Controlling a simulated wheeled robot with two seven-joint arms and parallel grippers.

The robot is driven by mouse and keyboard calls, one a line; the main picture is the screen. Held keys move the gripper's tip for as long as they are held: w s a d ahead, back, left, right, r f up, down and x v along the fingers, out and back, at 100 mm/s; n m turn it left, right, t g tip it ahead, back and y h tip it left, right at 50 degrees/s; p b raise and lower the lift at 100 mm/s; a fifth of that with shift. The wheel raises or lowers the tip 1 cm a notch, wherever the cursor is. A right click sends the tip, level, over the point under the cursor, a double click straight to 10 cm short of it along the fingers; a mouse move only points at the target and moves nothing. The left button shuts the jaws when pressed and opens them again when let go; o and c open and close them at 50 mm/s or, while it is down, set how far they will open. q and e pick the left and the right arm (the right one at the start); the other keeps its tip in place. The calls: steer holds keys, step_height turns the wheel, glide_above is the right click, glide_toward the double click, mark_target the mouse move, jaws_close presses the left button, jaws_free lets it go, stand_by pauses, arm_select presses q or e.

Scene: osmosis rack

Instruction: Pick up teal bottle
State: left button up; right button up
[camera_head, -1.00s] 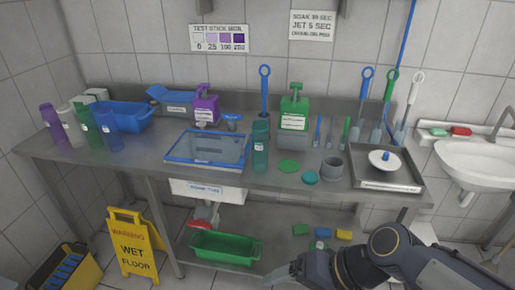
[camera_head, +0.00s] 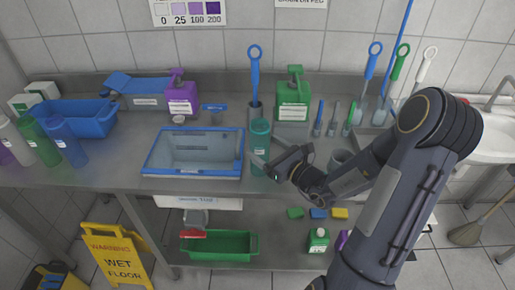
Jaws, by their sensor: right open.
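The teal bottle (camera_head: 260,137) stands upright on the steel counter, just right of the blue-rimmed tray. It is a translucent teal cylinder with a small white label. My right gripper (camera_head: 262,156) is at the bottle's lower right side, with its fingers open and pointing left toward it. One finger shows beside the bottle's lower part. I cannot tell whether the fingers touch it. The bottle still stands on the counter. My left gripper is not in view.
The blue-rimmed tray (camera_head: 194,152) lies left of the bottle. A green jug (camera_head: 293,98) and a blue-handled brush (camera_head: 254,75) stand behind it. Small brushes stand at right. The counter's front left is clear.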

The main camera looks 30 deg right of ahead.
steer(key=shift+w+a+r, duration=0.15)
steer(key=shift+w+r, duration=0.05)
steer(key=shift+w, duration=0.3)
steer(key=p+x, duration=0.1)
steer(key=x, duration=0.2)
steer(key=shift+f, duration=0.15)
steer(key=shift+w, duration=0.5)
steer(key=c, duration=1.1)
steer(key=shift+o, duration=0.2)
